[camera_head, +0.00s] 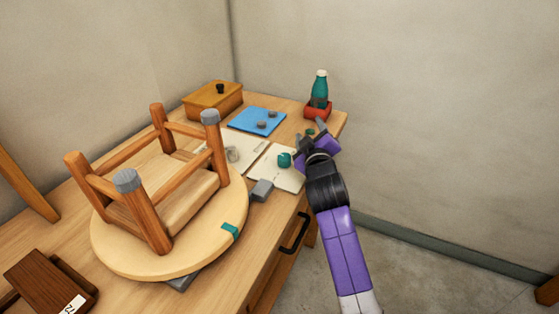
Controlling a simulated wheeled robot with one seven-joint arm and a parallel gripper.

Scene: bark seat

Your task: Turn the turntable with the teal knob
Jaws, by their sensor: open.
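The turntable (115,250) is a round pale wooden disc on the bench at left. An upturned wooden stool (150,222) with grey-capped legs rests on it. A flat teal piece (230,231) sits at the disc's near right rim. A rounded teal object (284,160) lies on a pale sheet, apart from the disc; I cannot tell which teal part is the knob. My gripper (312,144) is open over the bench's right end, just right of the rounded teal object and away from the disc. My wrist hides part of the bench edge.
A grey block (262,190) sits close to the disc's right rim. Behind are a blue mat (257,120) with grey pieces, a wooden box (212,99), and a teal bottle (319,90) in a red holder (318,110). A dark wooden block (45,282) lies front left. Walls stand behind.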

